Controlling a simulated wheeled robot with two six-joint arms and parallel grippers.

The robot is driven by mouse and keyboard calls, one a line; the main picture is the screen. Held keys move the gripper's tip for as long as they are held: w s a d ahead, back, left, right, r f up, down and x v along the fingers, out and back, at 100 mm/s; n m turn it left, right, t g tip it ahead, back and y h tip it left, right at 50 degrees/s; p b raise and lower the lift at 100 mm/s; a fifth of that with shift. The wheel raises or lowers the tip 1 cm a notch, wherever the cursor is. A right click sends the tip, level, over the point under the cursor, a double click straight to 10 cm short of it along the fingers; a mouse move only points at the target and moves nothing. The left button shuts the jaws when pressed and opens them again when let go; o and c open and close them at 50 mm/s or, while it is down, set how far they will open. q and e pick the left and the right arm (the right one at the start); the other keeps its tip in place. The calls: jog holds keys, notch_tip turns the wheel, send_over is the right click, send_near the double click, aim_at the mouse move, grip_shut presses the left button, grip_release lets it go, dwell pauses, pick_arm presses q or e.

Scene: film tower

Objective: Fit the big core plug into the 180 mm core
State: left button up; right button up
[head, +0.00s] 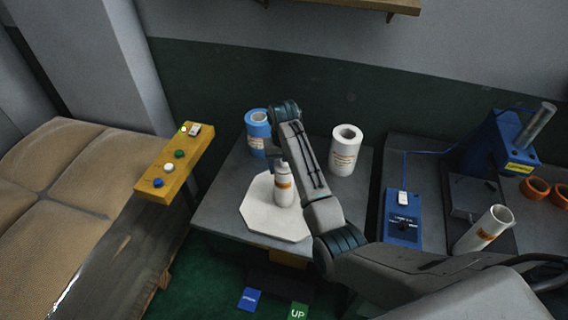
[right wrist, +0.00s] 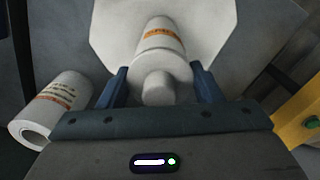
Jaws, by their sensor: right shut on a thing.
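A white core with an orange label (head: 284,193) stands on a pale octagonal board (head: 256,219); it also shows in the right wrist view (right wrist: 160,42). The big core plug, a white piece with a narrower knob (right wrist: 158,88), is at its near end, in line with it. My right gripper (right wrist: 160,74) is shut on the plug, one blue finger on each side. In the head view the right gripper (head: 281,167) is just above the core, partly hidden by its own arm. I cannot tell how deep the plug sits. My left gripper is out of view.
A blue roll (head: 258,133) and a white roll (head: 345,150) stand at the back of the table. A yellow button bar (head: 176,160) is at left. At right are a blue control box (head: 402,218), a tilted white tube (head: 483,230), a blue machine (head: 497,146) and orange rings (head: 535,187).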

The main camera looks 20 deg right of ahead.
jog(key=shift+f, duration=0.4)
dwell(0.7)
jog(key=o, duration=1)
jog(key=shift+o, duration=0.2)
